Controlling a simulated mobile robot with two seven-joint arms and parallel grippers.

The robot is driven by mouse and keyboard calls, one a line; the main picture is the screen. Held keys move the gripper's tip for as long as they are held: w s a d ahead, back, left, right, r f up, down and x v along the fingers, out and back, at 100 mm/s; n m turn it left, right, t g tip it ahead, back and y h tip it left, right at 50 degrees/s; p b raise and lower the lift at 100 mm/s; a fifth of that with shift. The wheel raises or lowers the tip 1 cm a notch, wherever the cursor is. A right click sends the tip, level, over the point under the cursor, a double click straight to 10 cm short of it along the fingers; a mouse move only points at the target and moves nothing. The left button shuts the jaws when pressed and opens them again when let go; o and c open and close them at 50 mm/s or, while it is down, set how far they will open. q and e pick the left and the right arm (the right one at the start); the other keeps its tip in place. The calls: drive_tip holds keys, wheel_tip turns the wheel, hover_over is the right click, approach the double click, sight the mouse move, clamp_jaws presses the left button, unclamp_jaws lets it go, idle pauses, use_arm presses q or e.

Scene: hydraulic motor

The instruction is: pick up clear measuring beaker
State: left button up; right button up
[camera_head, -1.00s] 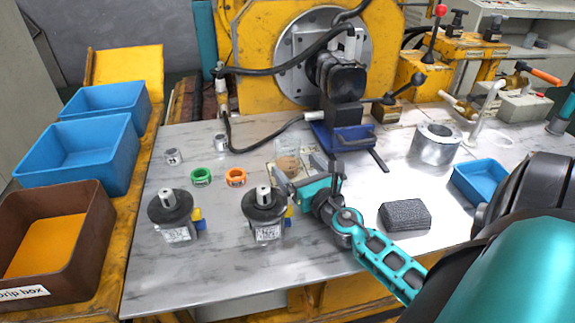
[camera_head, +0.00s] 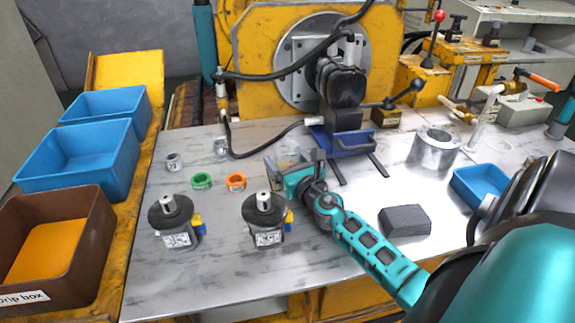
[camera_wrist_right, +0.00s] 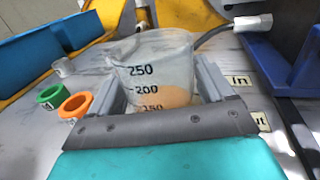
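The clear measuring beaker (camera_head: 287,157) stands on the metal table in front of the blue-based fixture, partly hidden by my right gripper (camera_head: 293,163). In the right wrist view the beaker (camera_wrist_right: 160,62) is upright, with black 250, 200 and 150 marks and something tan-orange showing low inside. My right gripper (camera_wrist_right: 160,75) has one finger on each side of the beaker. The fingers are wide apart and close to its walls; firm contact is not clear. The beaker's base is hidden behind the gripper. My left gripper is not in view.
A green ring (camera_head: 202,180) and an orange ring (camera_head: 236,182) lie left of the beaker. Two black-topped motors (camera_head: 172,220) (camera_head: 266,220) stand in front. A dark grey block (camera_head: 405,220) lies right of my arm. A black hose (camera_head: 262,152) runs behind the beaker.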

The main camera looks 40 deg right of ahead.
drive_tip(key=c, duration=0.7)
drive_tip(key=shift+c, duration=0.5)
drive_tip(key=shift+r, duration=0.15)
